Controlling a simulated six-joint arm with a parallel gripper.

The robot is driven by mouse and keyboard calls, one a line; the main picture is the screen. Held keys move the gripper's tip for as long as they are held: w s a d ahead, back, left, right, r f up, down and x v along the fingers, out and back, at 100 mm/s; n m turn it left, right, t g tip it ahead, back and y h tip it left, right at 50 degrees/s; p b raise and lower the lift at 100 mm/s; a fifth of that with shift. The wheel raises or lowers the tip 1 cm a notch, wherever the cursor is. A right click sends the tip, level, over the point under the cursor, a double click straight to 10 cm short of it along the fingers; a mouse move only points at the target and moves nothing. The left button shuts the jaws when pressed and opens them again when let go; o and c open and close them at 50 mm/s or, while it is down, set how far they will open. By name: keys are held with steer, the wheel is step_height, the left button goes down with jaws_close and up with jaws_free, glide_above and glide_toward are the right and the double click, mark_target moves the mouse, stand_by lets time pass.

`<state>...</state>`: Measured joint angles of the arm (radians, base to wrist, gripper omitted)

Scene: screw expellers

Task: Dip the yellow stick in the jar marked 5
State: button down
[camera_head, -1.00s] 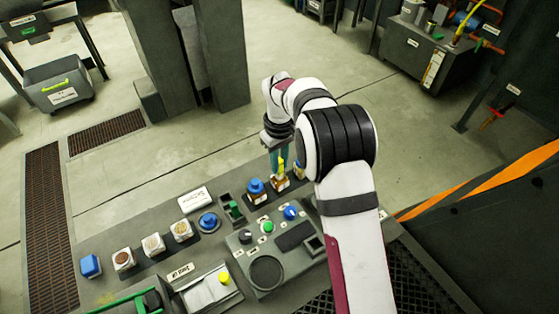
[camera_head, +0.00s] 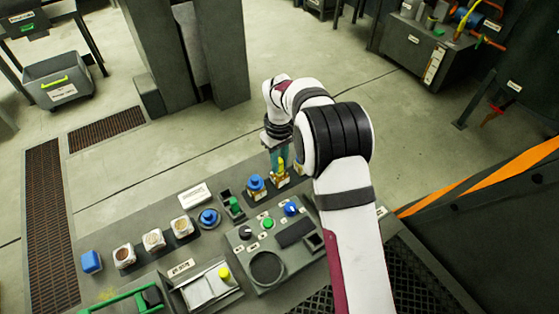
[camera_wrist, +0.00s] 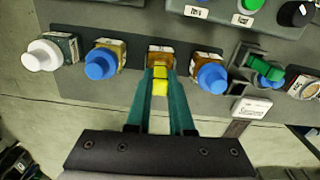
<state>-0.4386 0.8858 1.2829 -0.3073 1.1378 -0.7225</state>
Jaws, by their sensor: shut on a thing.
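My gripper (camera_wrist: 160,88) is shut on the yellow stick (camera_wrist: 160,80), whose yellow end shows between the teal fingertips in the wrist view. The stick also shows upright in the head view (camera_head: 281,163). It is lined up with an amber jar (camera_wrist: 160,53) without a visible cap, which stands right below the fingers in the head view (camera_head: 282,183). I cannot tell how far the stick is inside the jar. The jar's label is too small to read, so its number is unclear.
Blue-capped jars stand on both sides, left (camera_wrist: 101,62) and right (camera_wrist: 211,75) in the wrist view. A white-capped jar (camera_wrist: 42,56) is farther left. A green holder (camera_wrist: 264,70) is at the right. A button panel (camera_head: 275,245) lies in front of the row.

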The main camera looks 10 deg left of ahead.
mark_target(280, 160)
stand_by(0.6)
steer(key=shift+r, duration=2)
steer(key=shift+r, duration=2.5)
